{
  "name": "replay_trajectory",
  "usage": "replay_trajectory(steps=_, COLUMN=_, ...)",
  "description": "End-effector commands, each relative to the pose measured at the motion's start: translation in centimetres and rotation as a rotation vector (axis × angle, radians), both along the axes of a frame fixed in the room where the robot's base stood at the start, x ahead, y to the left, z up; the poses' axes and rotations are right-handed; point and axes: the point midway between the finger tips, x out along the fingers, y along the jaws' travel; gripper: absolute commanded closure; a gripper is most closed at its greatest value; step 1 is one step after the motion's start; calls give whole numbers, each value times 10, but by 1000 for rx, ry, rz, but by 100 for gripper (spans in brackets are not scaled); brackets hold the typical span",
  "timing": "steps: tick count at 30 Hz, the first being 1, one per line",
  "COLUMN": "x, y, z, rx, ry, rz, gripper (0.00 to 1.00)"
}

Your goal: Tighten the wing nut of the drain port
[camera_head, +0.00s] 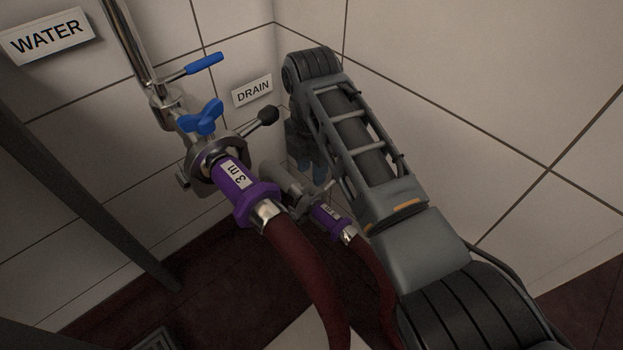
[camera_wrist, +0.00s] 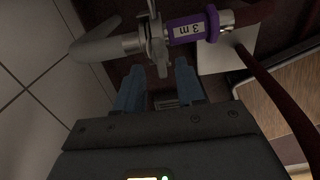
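The drain port (camera_head: 285,185) is a grey metal pipe end low on the wall, below the DRAIN sign (camera_head: 252,91). A purple hose coupling (camera_head: 326,214) is joined to it. In the wrist view the grey pipe (camera_wrist: 105,47), its clamp (camera_wrist: 155,30) and the purple coupling marked "3 m" (camera_wrist: 190,28) cross the top. A small metal piece (camera_wrist: 162,70), seemingly the wing nut, points from the clamp toward the gap between my fingers. My gripper (camera_wrist: 159,88) is open, its blue fingers apart on either side of that gap. Contact with the nut cannot be told.
The water port (camera_head: 215,155) with a blue wing nut (camera_head: 202,117), a blue lever (camera_head: 204,63) and a dark red hose (camera_head: 310,270) stands left of the drain port. Tiled walls meet close behind my arm. The second hose (camera_head: 375,280) runs down beside my arm.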

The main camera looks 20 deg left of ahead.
Motion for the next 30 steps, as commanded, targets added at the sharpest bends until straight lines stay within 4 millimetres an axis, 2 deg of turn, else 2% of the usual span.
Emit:
replay_trajectory(steps=1, x=0, y=0, z=-12, rx=-1, ry=1, rz=0, gripper=62)
replay_trajectory(steps=6, x=0, y=0, z=-30, rx=0, ry=1, rz=-1, gripper=62)
replay_trajectory(steps=18, x=0, y=0, z=-36, rx=1, ry=0, rz=0, gripper=62)
replay_trajectory(steps=30, x=0, y=0, z=-35, rx=0, ry=0, rz=0, gripper=100)
